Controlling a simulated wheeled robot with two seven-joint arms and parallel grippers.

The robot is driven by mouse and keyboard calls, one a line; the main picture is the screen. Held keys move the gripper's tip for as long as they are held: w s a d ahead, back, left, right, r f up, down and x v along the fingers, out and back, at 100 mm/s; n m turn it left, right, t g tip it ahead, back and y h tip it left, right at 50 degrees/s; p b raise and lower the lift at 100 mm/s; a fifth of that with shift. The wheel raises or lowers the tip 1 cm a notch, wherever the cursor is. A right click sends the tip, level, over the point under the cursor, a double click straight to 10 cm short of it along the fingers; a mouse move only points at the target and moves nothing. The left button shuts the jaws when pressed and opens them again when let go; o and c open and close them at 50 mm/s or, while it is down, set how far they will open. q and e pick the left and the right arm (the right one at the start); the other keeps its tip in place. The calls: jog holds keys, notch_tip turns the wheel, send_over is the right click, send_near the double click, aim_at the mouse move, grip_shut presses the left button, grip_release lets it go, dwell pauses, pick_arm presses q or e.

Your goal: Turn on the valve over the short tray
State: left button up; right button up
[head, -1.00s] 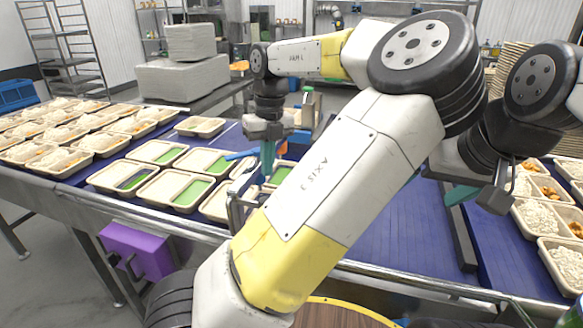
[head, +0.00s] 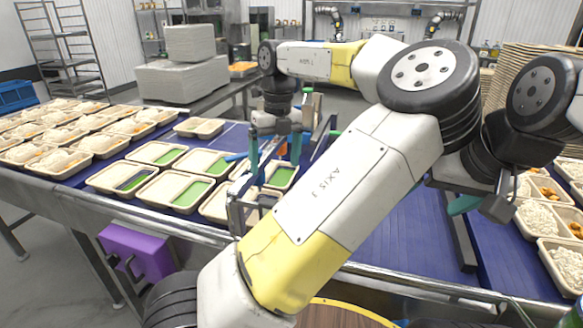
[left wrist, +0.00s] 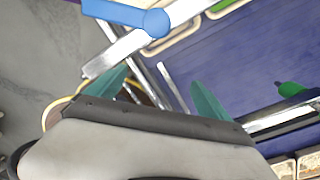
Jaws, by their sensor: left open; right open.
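A blue valve handle (head: 236,156) shows beside my left gripper in the head view, partly hidden by it. In the left wrist view a blue handle (left wrist: 128,16) with a round end lies across a metal bar, beyond the fingertips. My left gripper (head: 275,157) points down with its teal fingers apart and nothing between them. It is above the trays near the metal frame. A tray with a green inside (head: 282,177) lies just below it. Which tray is the short one I cannot tell. My right gripper (head: 478,203) is open at the right, partly hidden.
Several green-bottomed trays (head: 174,189) stand on the blue belt (head: 395,232). A metal frame (head: 236,215) rises at its front edge. Rice-filled trays (head: 47,158) stand at the left. A green knob (left wrist: 290,89) shows at the right in the left wrist view.

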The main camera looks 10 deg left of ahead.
pick_arm(q)
jog(key=shift+d+f, duration=0.25)
notch_tip(320, 180, up, 8)
jog(key=shift+w+d, duration=0.15)
jog(key=shift+d, duration=0.05)
dwell(0.5)
